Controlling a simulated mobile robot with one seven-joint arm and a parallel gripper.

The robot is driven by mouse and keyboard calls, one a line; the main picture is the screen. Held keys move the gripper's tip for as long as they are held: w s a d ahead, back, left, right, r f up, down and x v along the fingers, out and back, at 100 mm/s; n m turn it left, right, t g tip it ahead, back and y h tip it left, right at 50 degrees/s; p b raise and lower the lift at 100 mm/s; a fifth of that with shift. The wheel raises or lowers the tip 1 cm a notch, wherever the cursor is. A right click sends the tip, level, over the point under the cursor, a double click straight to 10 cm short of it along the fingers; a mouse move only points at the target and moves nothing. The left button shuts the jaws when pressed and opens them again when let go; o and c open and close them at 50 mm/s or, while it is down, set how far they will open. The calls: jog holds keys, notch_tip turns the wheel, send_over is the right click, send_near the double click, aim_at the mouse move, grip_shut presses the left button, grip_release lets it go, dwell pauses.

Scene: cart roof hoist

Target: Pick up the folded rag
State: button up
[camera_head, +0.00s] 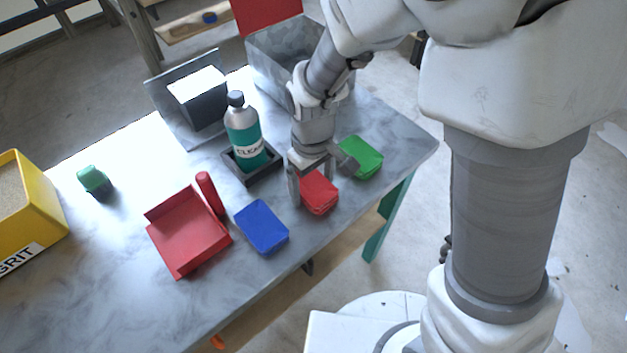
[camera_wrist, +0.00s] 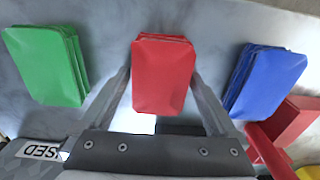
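Three folded rags lie in a row along the front of the grey table: a blue rag (camera_head: 262,227), a red rag (camera_head: 319,194) and a green rag (camera_head: 361,157). My gripper (camera_head: 320,176) is open over the red rag. In the wrist view the red rag (camera_wrist: 163,78) lies between my two spread fingers, with the green rag (camera_wrist: 47,66) to the left and the blue rag (camera_wrist: 265,82) to the right. I cannot tell whether the fingers touch the red rag.
A bottle (camera_head: 242,130) stands in a dark tray (camera_head: 238,174) behind the rags. A red dustpan-like tray (camera_head: 187,238) lies left of the blue rag. A grey metal bin (camera_head: 268,62) with a raised red lid stands behind. A yellow grit box (camera_head: 38,222) is far left.

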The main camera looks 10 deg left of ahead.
aim_at(319, 184)
jog(key=c, duration=1.1)
jog(key=shift+r, duration=0.6)
jog(key=r+p, duration=0.1)
jog(key=r, duration=0.1)
jog(key=d+r, duration=0.1)
jog(key=r, duration=0.1)
jog(key=shift+w+d+p, duration=0.1)
jog(key=shift+d+p, duration=0.05)
jog(key=shift+p, duration=0.25)
jog(key=d+r, duration=0.2)
jog(key=d, duration=0.1)
jog(key=d+r+p, duration=0.1)
jog(key=d+r, duration=0.1)
jog(key=d, duration=0.2)
jog(key=d+r, duration=0.1)
jog(key=d, duration=0.2)
jog(key=shift+d+r+p, duration=0.2)
jog(key=shift+r+p, duration=0.15)
jog(key=shift+r, duration=0.05)
jog(key=o, duration=0.8)
jog(key=c, duration=0.5)
